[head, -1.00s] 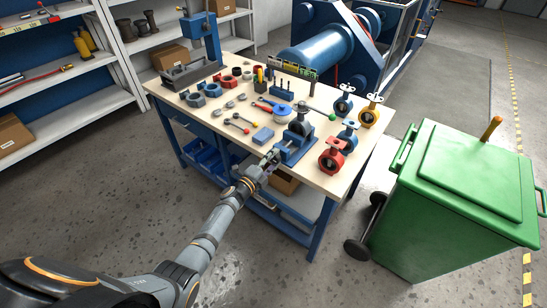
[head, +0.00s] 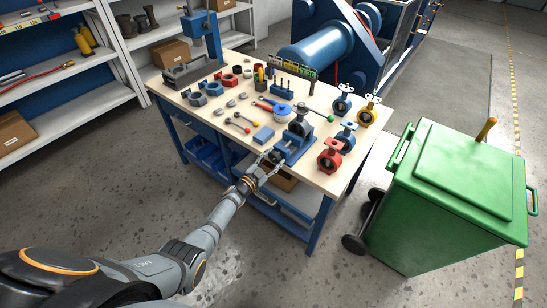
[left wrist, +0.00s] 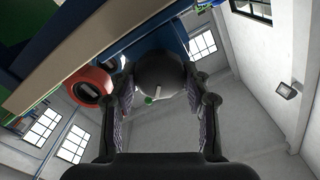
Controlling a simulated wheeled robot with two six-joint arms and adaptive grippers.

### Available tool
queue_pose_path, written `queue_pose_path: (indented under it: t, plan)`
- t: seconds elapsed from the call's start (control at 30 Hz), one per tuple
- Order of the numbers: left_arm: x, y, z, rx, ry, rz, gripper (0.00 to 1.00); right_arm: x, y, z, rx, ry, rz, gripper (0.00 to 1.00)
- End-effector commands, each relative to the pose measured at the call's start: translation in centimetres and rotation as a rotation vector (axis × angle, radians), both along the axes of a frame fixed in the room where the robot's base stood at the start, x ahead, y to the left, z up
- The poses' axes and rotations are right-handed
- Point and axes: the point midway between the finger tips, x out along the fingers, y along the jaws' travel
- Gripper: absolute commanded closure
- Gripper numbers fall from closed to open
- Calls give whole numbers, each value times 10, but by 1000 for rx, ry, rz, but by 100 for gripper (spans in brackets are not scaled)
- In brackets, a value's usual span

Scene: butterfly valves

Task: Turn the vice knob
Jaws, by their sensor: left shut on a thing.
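The blue vice (head: 297,147) stands at the front edge of the wooden-topped workbench. A dark round valve body sits on or right behind it; I cannot tell which. My left gripper (head: 266,165) reaches the vice's front from below left. In the left wrist view, its two fingers (left wrist: 160,98) lie on either side of a dark round knob (left wrist: 160,72), and it is shut on it. In the head view, the fingers mostly hide the knob. My right gripper is not in view.
A red valve (head: 330,158) stands right of the vice; it also shows in the left wrist view (left wrist: 90,84). A blue block (head: 263,134) and hand tools lie to the left. A green wheeled bin (head: 455,190) stands right of the workbench (head: 225,140). Open floor lies in front.

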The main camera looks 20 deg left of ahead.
Motion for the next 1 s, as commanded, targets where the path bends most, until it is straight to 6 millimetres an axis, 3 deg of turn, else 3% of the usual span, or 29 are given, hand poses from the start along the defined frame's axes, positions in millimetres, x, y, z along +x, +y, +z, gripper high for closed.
queue_pose_path:
  t: [0.5, 1.0]
  plan:
    - [0, 1, 0, -369, 137, 1, 84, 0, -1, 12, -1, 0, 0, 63]
    - [0, 1, -2, -480, 178, 2, 84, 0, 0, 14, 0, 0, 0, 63]
